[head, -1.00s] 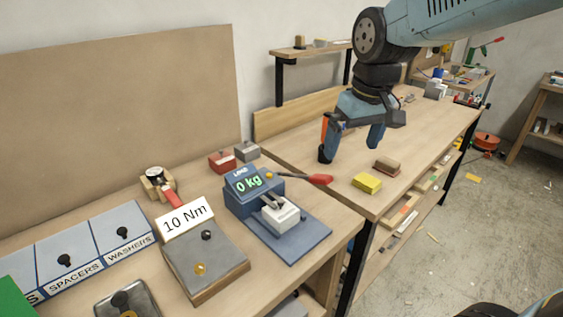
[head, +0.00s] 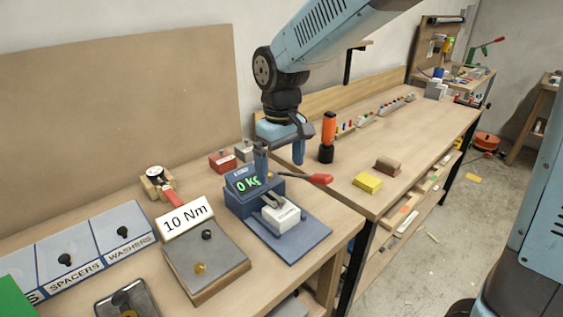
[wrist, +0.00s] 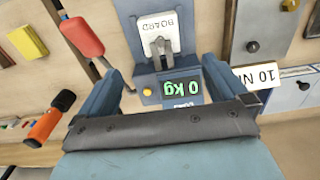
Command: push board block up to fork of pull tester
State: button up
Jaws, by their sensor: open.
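The pull tester (head: 255,196) is a blue unit with a green "0 kg" display, standing on a blue base plate. Its grey fork (head: 264,199) reaches forward to the white board block (head: 282,216). In the wrist view the block (wrist: 157,28) reads BOARD, and the fork's prongs (wrist: 160,52) overlap its near edge; I cannot tell whether they touch. My gripper (head: 280,160) is open and empty above and behind the tester. In the wrist view my gripper's fingers (wrist: 162,72) stand either side of the tester's display.
A red-handled lever (head: 316,179) sticks out at the tester's right. An orange and black tool (head: 328,138) stands upright beyond it, near a yellow block (head: 367,183) and a brown block (head: 388,167). A 10 Nm stand (head: 205,262) is left. Red (head: 222,161) and grey blocks sit behind.

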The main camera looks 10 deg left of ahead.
aim_at(274, 202)
notch_tip(274, 202, down, 14)
jog(key=shift+r, duration=0.15)
dwell(0.5)
jog(key=shift+c, duration=0.5)
jog(key=c, duration=1)
jog(key=shift+w+a, duration=1)
jog(key=shift+a, duration=0.1)
jog(key=shift+w, duration=0.1)
